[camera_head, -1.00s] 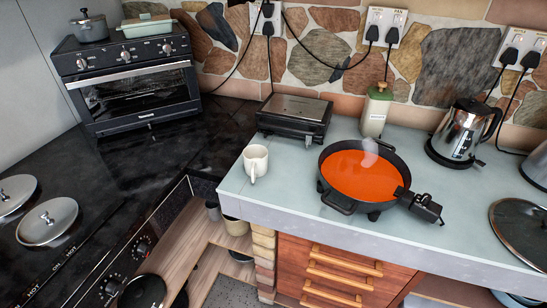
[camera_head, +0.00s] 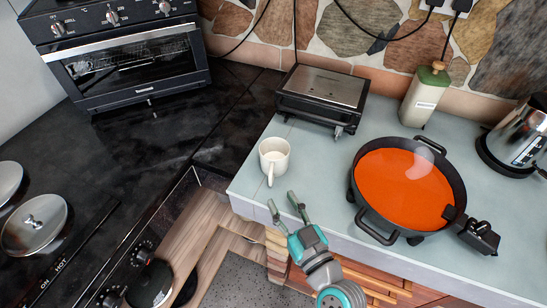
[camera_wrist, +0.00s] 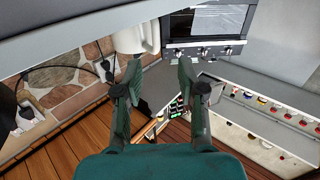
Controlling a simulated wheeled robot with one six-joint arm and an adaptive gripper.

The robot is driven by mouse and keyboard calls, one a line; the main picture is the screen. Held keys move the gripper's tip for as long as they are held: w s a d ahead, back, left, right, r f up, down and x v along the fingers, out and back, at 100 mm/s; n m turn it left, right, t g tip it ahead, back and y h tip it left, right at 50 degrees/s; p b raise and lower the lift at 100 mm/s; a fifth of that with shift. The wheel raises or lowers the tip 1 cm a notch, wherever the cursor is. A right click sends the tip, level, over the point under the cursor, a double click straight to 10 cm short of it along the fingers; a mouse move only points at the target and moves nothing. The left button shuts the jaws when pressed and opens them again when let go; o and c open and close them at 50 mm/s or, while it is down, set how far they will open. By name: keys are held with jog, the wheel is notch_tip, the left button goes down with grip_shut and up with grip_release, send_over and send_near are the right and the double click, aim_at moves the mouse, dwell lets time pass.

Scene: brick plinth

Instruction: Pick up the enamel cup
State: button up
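The enamel cup (camera_head: 281,166) is cream-white and stands upright on the pale counter near its front left corner. Its handle points toward the front, and its open top shows in the head view. My gripper (camera_head: 281,200) is below and in front of the cup, near the counter's front edge, with its two fingers apart and nothing between them. In the wrist view the gripper (camera_wrist: 160,75) shows two spread green fingers. The cup (camera_wrist: 128,40) is partly visible there at the top, beyond the left fingertip, with its handle to the right.
A black pan with orange contents (camera_head: 405,190) sits right of the cup. A flat-topped grill (camera_head: 325,87) stands behind it, with a cream bottle (camera_head: 420,102) to its right. The pale counter (camera_head: 315,160) is clear between cup and pan. A dark worktop (camera_head: 150,140) lies left.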

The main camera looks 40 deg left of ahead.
aim_at(271, 181)
jog(key=shift+w+f+x, duration=0.1)
jog(key=shift+f+x, duration=0.05)
jog(key=shift+x, duration=1.95)
jog(key=shift+w+f+x, duration=0.1)
jog(key=shift+f+x, duration=0.1)
jog(key=shift+x, duration=1.85)
jog(key=shift+d, duration=0.1)
grip_shut()
